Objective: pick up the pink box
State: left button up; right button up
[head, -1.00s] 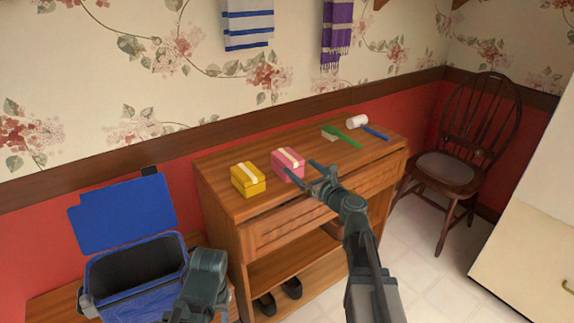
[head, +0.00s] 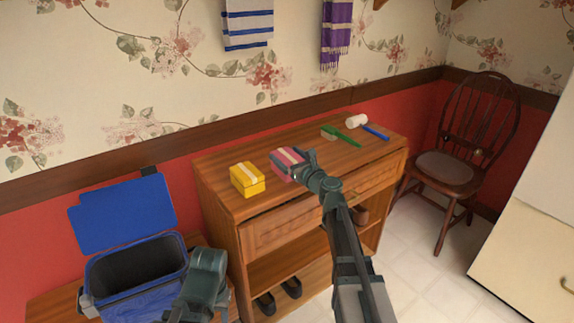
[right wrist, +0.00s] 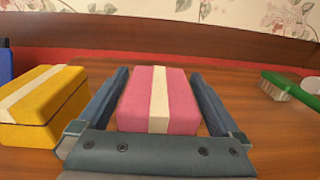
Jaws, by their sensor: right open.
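The pink box (head: 287,159) with a cream stripe sits on top of the wooden cabinet (head: 222,192), right of the yellow box (head: 247,179). In the right wrist view the pink box (right wrist: 157,100) lies between the two open fingers of my right gripper (right wrist: 158,102), with a narrow gap on each side. In the head view my right gripper (head: 296,160) hides part of the box. My left arm shows at the lower left, but its fingertips cannot be made out.
The yellow box (right wrist: 42,105) stands close to the left finger. A green brush (head: 341,136), a blue-handled item (head: 376,131) and a white cup-like item (head: 356,121) lie at the cabinet's right end. A blue bin (head: 135,270) with an open lid stands at left.

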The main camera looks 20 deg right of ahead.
aim_at(287, 155)
jog(key=c, duration=1.4)
jog(key=shift+o, duration=0.2)
notch_tip(287, 155, up, 10)
jog(key=p, duration=1)
